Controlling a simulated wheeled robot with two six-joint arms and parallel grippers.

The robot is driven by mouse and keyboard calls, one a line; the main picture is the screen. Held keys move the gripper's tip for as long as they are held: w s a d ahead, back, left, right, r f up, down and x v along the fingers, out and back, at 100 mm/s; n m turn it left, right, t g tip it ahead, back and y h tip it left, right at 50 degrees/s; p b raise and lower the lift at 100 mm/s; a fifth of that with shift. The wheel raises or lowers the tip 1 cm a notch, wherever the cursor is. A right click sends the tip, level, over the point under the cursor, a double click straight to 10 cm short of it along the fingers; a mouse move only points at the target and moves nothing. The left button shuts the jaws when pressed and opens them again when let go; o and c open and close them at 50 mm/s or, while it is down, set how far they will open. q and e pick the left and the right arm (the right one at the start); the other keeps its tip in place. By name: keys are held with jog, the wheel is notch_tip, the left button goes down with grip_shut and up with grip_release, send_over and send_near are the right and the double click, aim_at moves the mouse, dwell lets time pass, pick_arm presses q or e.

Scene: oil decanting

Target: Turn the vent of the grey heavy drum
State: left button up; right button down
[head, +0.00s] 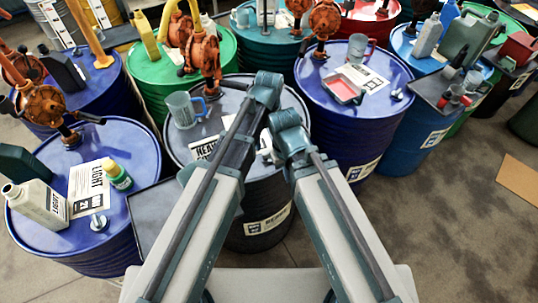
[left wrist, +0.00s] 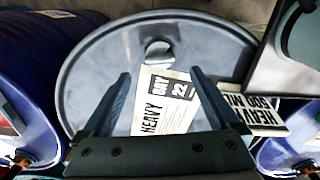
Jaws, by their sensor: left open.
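The grey heavy drum (head: 250,238) stands in the middle of the head view, its top largely covered by my two arms. Its grey lid fills much of the left wrist view, with a HEAVY BAY 22 label (left wrist: 165,103) on it. A silvery rounded fitting (left wrist: 158,48), which looks like the vent, sits on the lid beyond the label, near the far rim. My left gripper (left wrist: 163,88) is open and empty, its fingers apart over the label, short of the fitting in that picture. My right gripper is hidden in the head view.
A clear mug with a blue handle (head: 184,110) stands on the heavy drum's left side. A blue drum (head: 45,235) with a bottle and jug is at left, another blue drum (head: 350,125) at right.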

pick_arm(q)
notch_tip(320, 180, down, 6)
jog(key=b, duration=0.5)
jog(key=shift+f, duration=0.1)
jog(key=c, duration=1.4)
